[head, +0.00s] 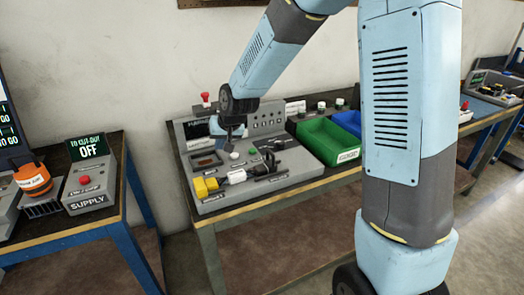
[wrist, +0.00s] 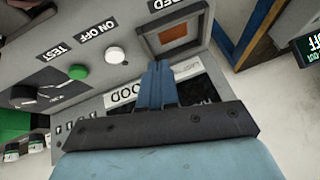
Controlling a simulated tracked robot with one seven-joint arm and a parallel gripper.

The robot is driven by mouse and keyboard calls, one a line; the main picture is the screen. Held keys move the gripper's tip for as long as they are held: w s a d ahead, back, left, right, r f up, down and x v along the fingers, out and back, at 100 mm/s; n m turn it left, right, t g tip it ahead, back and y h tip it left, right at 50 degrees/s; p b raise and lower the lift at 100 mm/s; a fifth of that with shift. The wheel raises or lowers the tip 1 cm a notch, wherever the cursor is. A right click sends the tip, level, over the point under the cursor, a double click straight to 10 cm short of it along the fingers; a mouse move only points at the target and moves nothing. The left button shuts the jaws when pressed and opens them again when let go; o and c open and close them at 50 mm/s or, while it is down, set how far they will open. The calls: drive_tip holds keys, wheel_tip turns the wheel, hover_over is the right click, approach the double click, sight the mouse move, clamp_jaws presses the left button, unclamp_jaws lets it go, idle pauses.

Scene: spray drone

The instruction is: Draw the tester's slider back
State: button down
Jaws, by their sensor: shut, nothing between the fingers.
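The tester (head: 220,205) is a grey console on the workbench, with an upright labelled panel at its back. On its deck are a yellow block (head: 205,187), a white cylindrical part (head: 236,176) and black parts with a handle (head: 270,158) at the right. I cannot tell surely which of these is the slider. My gripper (head: 229,143) is above the deck's back left, in front of the panel. In the wrist view its blue fingers (wrist: 157,82) are together and empty, near a white knob (wrist: 116,55) and a framed orange window (wrist: 175,32).
A green bin (head: 325,143) and a blue bin (head: 350,122) stand right of the tester. A red-topped post (head: 205,97) rises behind it. A supply box (head: 88,187) with an OFF sign is on the left bench. A gap separates the benches.

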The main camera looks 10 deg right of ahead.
drive_tip(key=s+n+g, duration=0.1)
drive_tip(key=n, duration=0.1)
drive_tip(key=s+a+n+h, duration=0.1)
drive_tip(key=s+n, duration=0.1)
drive_tip(key=s+n+g, duration=0.1)
drive_tip(key=n, duration=0.1)
drive_tip(key=shift+s+a+f+g+h, duration=0.15)
drive_tip(key=shift+a+f+g+h, duration=0.15)
drive_tip(key=shift+a+h, duration=0.1)
drive_tip(key=s+d+r+n+h, duration=0.3)
drive_tip(key=r+n+h, duration=0.5)
drive_tip(key=n, duration=0.5)
drive_tip(key=shift+s+d+r+h, duration=0.25)
drive_tip(key=shift+d+r+h, duration=0.05)
drive_tip(key=shift+d+h, duration=0.3)
drive_tip(key=shift+f, duration=0.1)
approach(270, 161)
drive_tip(key=shift+s+a+f, duration=0.35)
drive_tip(key=shift+f, duration=0.15)
drive_tip(key=d, duration=0.1)
drive_tip(key=w+d, duration=0.1)
drive_tip(key=shift+d+f, duration=0.15)
drive_tip(key=shift+d, duration=0.6)
drive_tip(key=shift+w, duration=0.1)
